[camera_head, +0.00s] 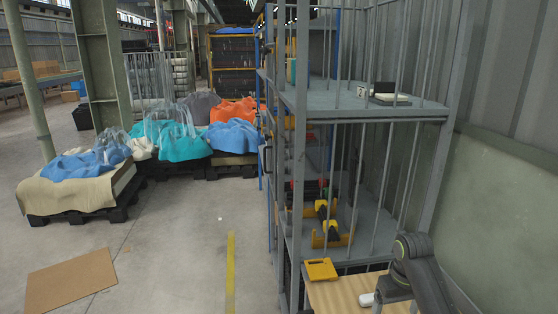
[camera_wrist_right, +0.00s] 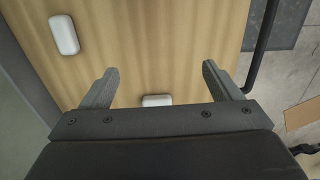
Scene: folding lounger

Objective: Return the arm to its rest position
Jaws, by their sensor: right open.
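My right arm (camera_head: 424,272) comes in at the lower right of the head view, bent above a light wooden tabletop (camera_head: 338,294). In the right wrist view my right gripper (camera_wrist_right: 160,67) is open. A white rounded object (camera_wrist_right: 64,35) lies on the wood at the upper left of that view. A second white object (camera_wrist_right: 156,100) shows partly, just beyond the gripper's body. My left arm and gripper are not in view.
A grey barred rack (camera_head: 365,112) stands beside the tabletop, with yellow and black items (camera_head: 327,234) on its lower shelf. A yellow item (camera_head: 321,269) lies at the tabletop's far edge. A green wall (camera_head: 500,205) is close on the right. Open floor (camera_head: 185,250) lies left.

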